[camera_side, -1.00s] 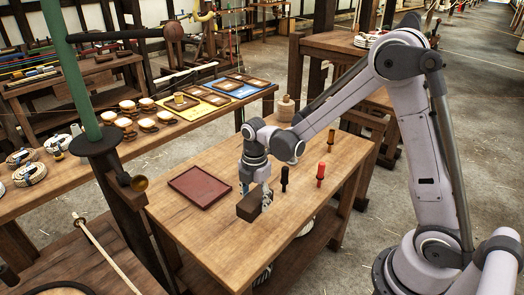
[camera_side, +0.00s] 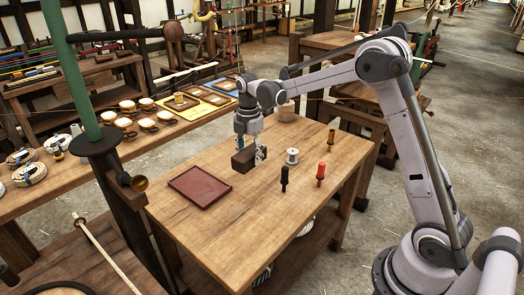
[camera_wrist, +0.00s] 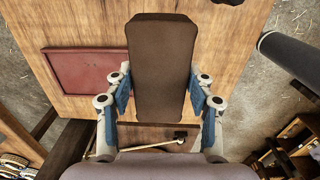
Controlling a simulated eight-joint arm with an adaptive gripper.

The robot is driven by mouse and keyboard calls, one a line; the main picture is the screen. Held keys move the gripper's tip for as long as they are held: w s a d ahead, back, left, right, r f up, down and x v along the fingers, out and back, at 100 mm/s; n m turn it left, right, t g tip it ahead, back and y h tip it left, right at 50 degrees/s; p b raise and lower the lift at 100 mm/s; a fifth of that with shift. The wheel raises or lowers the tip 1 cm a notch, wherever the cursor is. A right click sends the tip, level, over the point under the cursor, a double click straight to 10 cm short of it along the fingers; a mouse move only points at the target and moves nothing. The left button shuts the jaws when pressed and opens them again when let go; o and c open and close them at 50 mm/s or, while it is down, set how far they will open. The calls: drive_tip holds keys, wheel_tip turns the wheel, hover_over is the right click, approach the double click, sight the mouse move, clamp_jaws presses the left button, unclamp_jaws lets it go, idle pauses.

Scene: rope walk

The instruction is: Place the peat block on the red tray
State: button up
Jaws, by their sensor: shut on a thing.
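The peat block (camera_side: 244,160) is a dark brown rectangular block. My gripper (camera_side: 250,152) is shut on it and holds it above the wooden table, to the right of the red tray. In the wrist view the block (camera_wrist: 162,65) fills the space between the two blue finger pads of my gripper (camera_wrist: 160,95). The red tray (camera_side: 200,187) is a flat, dark red rectangle lying empty on the table. It also shows in the wrist view (camera_wrist: 85,70), left of the block and partly cut off by the finger.
A wooden pot (camera_side: 285,110) is behind. The table front is clear.

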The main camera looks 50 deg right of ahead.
drive_tip(key=w, duration=0.7)
hover_over(204, 188)
wheel_tip(204, 188, down, 7)
drive_tip(key=shift+s+r, duration=0.15)
drive_tip(key=shift+r, duration=0.05)
drive_tip(key=shift+f, duration=1.95)
drive_tip(key=shift+f, duration=0.35)
drive_tip(key=o, duration=1.3)
